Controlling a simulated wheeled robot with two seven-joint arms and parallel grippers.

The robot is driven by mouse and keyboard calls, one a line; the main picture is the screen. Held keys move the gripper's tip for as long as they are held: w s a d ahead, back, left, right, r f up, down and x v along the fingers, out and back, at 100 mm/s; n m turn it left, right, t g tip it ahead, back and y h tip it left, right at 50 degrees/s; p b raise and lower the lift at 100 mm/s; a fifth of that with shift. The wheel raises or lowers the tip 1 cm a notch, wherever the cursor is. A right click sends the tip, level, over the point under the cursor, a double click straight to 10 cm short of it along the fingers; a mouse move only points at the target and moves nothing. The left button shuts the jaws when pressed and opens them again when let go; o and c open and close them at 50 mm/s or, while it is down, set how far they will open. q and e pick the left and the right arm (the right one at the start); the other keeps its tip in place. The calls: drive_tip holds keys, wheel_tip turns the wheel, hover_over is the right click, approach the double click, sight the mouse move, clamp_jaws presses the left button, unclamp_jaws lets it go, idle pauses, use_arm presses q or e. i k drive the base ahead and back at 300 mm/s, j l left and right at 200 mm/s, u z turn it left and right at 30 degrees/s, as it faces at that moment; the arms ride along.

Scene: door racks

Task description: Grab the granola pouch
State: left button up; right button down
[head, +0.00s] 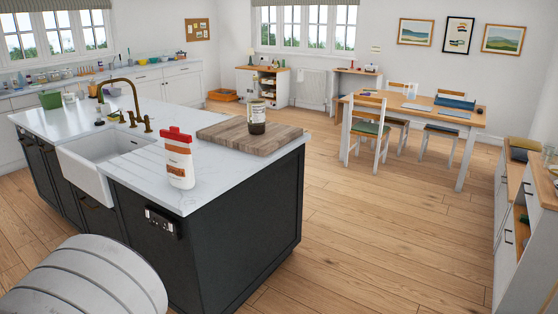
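A white pack with a red top and an orange-brown label (179,158) stands upright on the white worktop of the kitchen island (130,160), near its front edge. It is the closest match to the granola pouch, but its print is too small to read, so I cannot tell for sure. Neither of my grippers is in view. A rounded pale grey part at the bottom left looks like my own arm, and it is apart from the pack in the picture.
A wooden board (235,138) with a glass jar (257,117) on it lies right of the pack. A sink (85,172) and brass tap (130,100) are to the left. Open floor (390,235) lies right of the island. A dining table (425,110) stands behind; shelves (515,200) line the right.

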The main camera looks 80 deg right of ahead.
sight(180, 169)
drive_tip(key=z, duration=2.1)
drive_tip(key=i+u, duration=0.1)
drive_tip(key=u, duration=0.35)
drive_tip(key=i+l+u, duration=0.3)
drive_tip(key=l, duration=0.35)
drive_tip(key=i+l+u, duration=0.15)
drive_tip(key=l, duration=0.25)
drive_tip(key=i+l+u, duration=0.15)
drive_tip(key=l, duration=0.25)
drive_tip(key=i+l+u, duration=0.1)
drive_tip(key=l, duration=0.3)
drive_tip(key=i+l+u, duration=0.15)
drive_tip(key=l, duration=0.25)
drive_tip(key=i+l, duration=0.1)
drive_tip(key=l, duration=0.3)
drive_tip(key=i+l, duration=0.15)
drive_tip(key=l, duration=0.25)
drive_tip(key=i+l, duration=0.1)
drive_tip(key=l, duration=0.35)
drive_tip(key=i+l, duration=0.15)
drive_tip(key=l, duration=0.25)
drive_tip(key=i+l, duration=0.1)
drive_tip(key=l, duration=0.3)
drive_tip(key=i+l, duration=0.1)
drive_tip(key=l, duration=0.3)
drive_tip(key=i+u, duration=0.05)
